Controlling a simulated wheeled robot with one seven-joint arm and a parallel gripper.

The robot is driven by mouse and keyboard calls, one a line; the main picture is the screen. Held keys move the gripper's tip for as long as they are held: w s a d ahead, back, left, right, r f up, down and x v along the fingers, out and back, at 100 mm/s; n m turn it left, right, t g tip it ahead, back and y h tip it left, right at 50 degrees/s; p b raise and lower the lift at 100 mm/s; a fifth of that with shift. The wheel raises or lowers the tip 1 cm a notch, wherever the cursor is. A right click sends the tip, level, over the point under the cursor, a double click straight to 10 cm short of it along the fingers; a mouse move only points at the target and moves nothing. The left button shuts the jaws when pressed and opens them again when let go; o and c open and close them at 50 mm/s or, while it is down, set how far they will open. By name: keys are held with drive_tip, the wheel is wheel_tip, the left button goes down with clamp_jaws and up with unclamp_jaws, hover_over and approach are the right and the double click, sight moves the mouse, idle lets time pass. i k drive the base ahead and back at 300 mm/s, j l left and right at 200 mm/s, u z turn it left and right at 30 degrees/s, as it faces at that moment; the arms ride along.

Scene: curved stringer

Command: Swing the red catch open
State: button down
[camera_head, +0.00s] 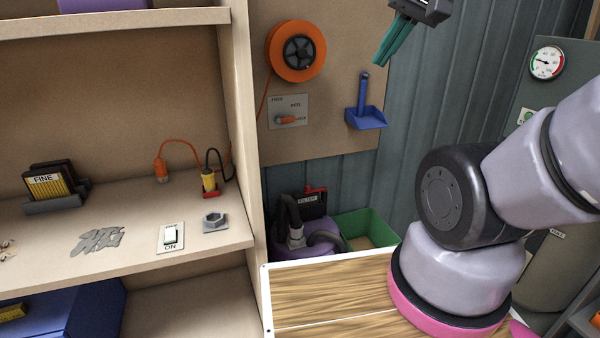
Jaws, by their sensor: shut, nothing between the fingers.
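A small red catch (317,190) sits at the top of a black box labelled "FILTER" (308,203). The box is on a purple vacuum-like machine (288,240) on the floor, behind the wooden board. The catch is small, so its exact position against the box is hard to tell. My gripper (388,55), with teal fingers, is at the top of the picture, well above and to the right of the catch. Its fingers are together, empty, and point down to the left. It touches nothing visible.
A green bin (368,224) stands right of the machine, and a wooden-topped surface (330,290) lies in front. A shelf unit (244,120) stands at left. An orange reel (296,51) and blue dustpan (366,115) hang on the back panel. A dark hose (292,212) crosses before the box.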

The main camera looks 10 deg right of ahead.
sight(308, 190)
drive_tip(key=i+l+u, duration=0.1)
drive_tip(key=l, duration=0.2)
drive_tip(key=i+l+u, duration=0.1)
drive_tip(key=l, duration=0.25)
drive_tip(key=i+l+u, duration=0.15)
drive_tip(key=l, duration=0.2)
drive_tip(key=i, duration=0.45)
